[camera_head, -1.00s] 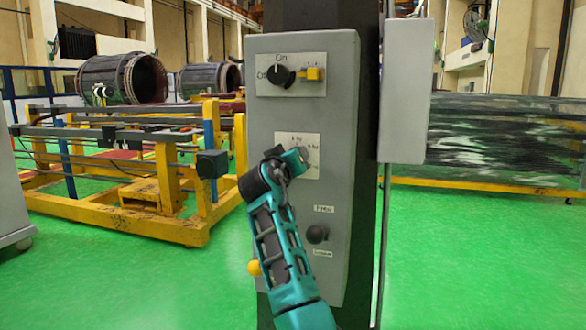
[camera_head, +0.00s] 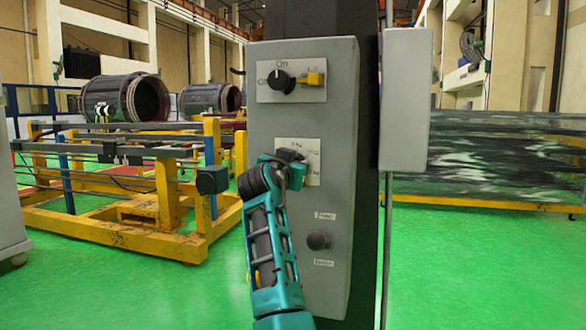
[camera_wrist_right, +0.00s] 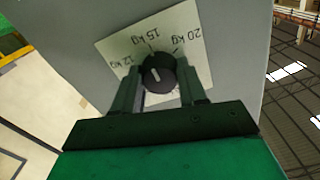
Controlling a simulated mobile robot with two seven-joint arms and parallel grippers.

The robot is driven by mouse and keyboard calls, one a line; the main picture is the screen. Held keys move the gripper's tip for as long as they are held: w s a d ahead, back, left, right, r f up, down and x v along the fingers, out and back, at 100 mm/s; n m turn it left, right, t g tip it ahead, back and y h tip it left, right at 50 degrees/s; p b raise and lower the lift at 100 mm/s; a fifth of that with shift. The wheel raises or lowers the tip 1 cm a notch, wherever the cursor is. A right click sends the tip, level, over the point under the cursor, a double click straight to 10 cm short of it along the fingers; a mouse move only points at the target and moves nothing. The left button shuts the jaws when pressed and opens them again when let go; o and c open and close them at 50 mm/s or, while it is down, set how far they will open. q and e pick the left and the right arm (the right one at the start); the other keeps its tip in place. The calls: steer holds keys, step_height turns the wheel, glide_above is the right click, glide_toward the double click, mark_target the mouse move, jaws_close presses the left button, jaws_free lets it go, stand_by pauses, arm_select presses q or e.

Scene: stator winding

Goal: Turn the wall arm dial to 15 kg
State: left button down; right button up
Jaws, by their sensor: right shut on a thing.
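The grey control box (camera_head: 335,120) fills the middle of the head view. Its middle plate carries the wall arm dial (camera_head: 290,155), a dark knob partly hidden by my right gripper (camera_head: 288,163). In the right wrist view the dial (camera_wrist_right: 158,74) shows a short white mark on its face. Its white plate (camera_wrist_right: 196,50) reads 12 kg, 15 kg and 20 kg. The mark points roughly toward the 15 kg side; exact alignment is unclear. My right gripper's fingers (camera_wrist_right: 158,84) sit on both sides of the knob, shut on it. My left gripper is out of view.
Below is a dark button (camera_head: 317,241) between two labels. A grey box (camera_head: 406,100) is on the right. A yellow frame (camera_head: 170,225) stands at left. Green floor is open on the right.

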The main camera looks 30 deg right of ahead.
stand_by(0.5)
steer(key=o, duration=1.1)
steer(key=shift+c, duration=0.2)
arm_select(q)
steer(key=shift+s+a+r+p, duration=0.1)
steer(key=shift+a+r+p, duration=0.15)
steer(key=shift+p, duration=0.55)
arm_select(e)
steer(key=v, duration=1.3)
